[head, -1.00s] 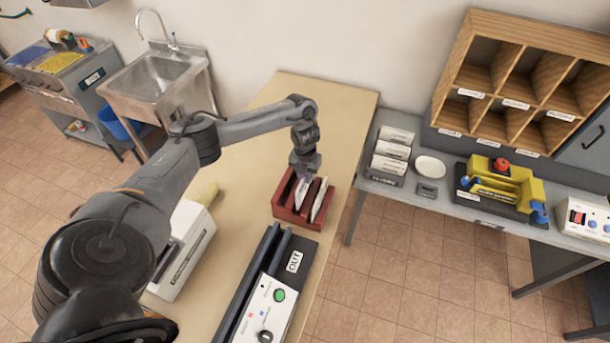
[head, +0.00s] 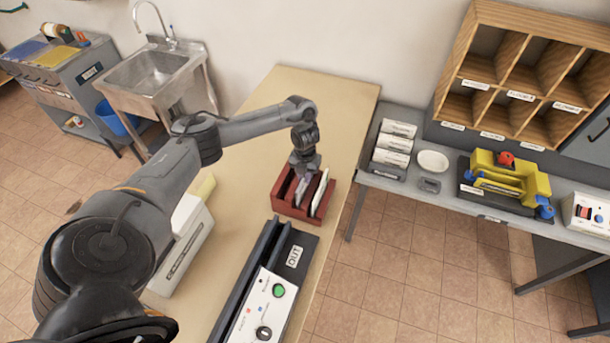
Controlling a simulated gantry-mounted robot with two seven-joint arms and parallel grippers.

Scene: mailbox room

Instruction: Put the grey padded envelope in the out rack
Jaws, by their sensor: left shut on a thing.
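My left gripper (head: 305,171) is over the red slotted rack (head: 288,210), pointing down. It is shut on a thin, pale grey envelope (head: 302,188), which stands in a slot of the rack with its lower part hidden. Whether the envelope touches the slot floor cannot be told. A white envelope (head: 321,194) leans in the slot to its right. A sign reading OUT (head: 295,256) lies on the dark surface just in front of the red rack. My right gripper is not in view.
A machine with a green button (head: 279,290) and dark rails stands in front of the red rack. A white box (head: 183,250) is to the left. The tan table (head: 265,130) is clear behind the rack. A grey bench with trays and a yellow device (head: 507,177) stands right.

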